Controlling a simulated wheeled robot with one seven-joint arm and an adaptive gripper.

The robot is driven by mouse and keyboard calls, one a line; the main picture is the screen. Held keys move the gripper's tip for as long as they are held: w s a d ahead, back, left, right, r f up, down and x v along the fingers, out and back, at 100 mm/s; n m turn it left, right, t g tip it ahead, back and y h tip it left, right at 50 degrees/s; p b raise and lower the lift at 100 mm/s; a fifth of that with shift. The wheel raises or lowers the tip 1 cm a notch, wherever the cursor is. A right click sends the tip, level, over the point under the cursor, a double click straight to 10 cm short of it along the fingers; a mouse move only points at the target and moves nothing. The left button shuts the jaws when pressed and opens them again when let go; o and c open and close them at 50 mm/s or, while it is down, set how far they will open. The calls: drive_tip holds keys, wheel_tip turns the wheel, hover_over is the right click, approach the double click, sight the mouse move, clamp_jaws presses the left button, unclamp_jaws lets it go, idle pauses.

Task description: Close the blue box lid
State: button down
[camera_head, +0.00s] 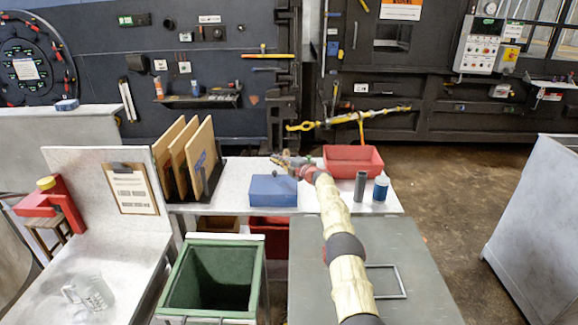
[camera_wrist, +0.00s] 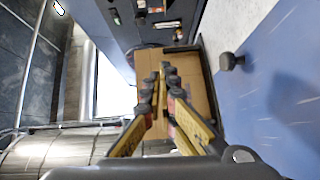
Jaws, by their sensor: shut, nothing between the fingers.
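The blue box (camera_head: 273,191) stands on the white bench, and its lid looks down flat on it, with a small dark knob on top. In the wrist view the blue lid (camera_wrist: 270,110) fills the right side, with its dark knob (camera_wrist: 231,62) close by. My gripper (camera_head: 283,160) is just above and behind the box in the head view. In the wrist view my gripper (camera_wrist: 161,75) has its fingertips together, with nothing between them, and they are apart from the lid. I cannot see the lid's hinge.
Brown boards in a black rack (camera_head: 201,197) stand left of the box. A red bin (camera_head: 352,173), a dark cylinder (camera_head: 360,187) and a blue bottle (camera_head: 381,188) are to the right. A green bin (camera_head: 184,256) and a grey table (camera_head: 420,270) are in front.

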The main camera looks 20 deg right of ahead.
drive_tip(key=v, duration=1.1)
drive_tip(key=shift+s, duration=0.25)
drive_tip(key=shift+d, duration=0.15)
